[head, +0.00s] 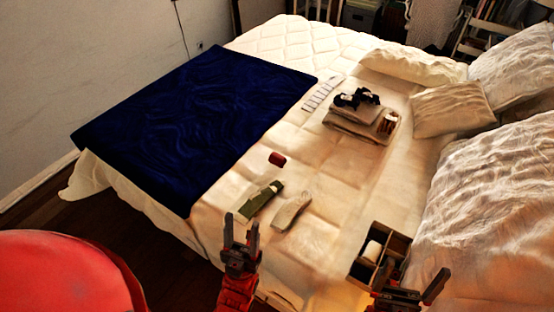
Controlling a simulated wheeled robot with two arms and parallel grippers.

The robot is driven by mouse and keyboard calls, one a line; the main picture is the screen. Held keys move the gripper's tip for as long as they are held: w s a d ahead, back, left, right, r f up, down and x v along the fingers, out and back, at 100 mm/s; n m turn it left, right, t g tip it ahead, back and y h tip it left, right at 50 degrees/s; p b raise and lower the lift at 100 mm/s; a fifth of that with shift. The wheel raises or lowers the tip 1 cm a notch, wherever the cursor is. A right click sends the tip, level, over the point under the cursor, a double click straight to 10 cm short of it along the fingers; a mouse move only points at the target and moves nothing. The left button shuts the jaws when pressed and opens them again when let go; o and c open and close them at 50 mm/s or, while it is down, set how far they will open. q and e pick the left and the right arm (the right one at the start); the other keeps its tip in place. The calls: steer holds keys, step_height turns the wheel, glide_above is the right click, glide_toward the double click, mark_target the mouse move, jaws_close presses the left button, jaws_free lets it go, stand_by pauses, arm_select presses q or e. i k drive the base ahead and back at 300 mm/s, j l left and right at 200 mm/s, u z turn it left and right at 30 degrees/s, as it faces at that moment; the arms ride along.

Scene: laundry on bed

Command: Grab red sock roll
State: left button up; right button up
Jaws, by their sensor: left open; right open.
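The red sock roll (277,159) is a small dark red bundle lying on the cream bed sheet, just right of the dark blue blanket. My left gripper (242,228) is open and empty at the near edge of the bed, in front of and below the sock roll in the picture, well apart from it. My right gripper (412,282) is open and appears empty at the lower right, in front of the divided box. Nothing covers the sock roll.
A green folded item (261,199) and a beige one (292,210) lie between my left gripper and the sock roll. A divided box (400,243) holds a white roll. Folded towels (345,123) lie farther back. Pillows (480,210) line the right side. The blue blanket (180,120) covers the left.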

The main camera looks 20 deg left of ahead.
mark_target(275, 158)
steer(key=k+j, duration=0.1)
steer(key=j, duration=0.5)
steer(key=k+j, duration=0.1)
steer(key=j, duration=0.45)
steer(key=i+j, duration=0.15)
steer(key=j, duration=0.2)
steer(key=i+j, duration=0.2)
steer(key=j, duration=0.2)
steer(key=i+j, duration=0.15)
steer(key=j, duration=0.2)
steer(key=i+j, duration=0.2)
steer(key=j, duration=0.15)
steer(key=i+j, duration=0.3)
steer(key=i+z, duration=0.05)
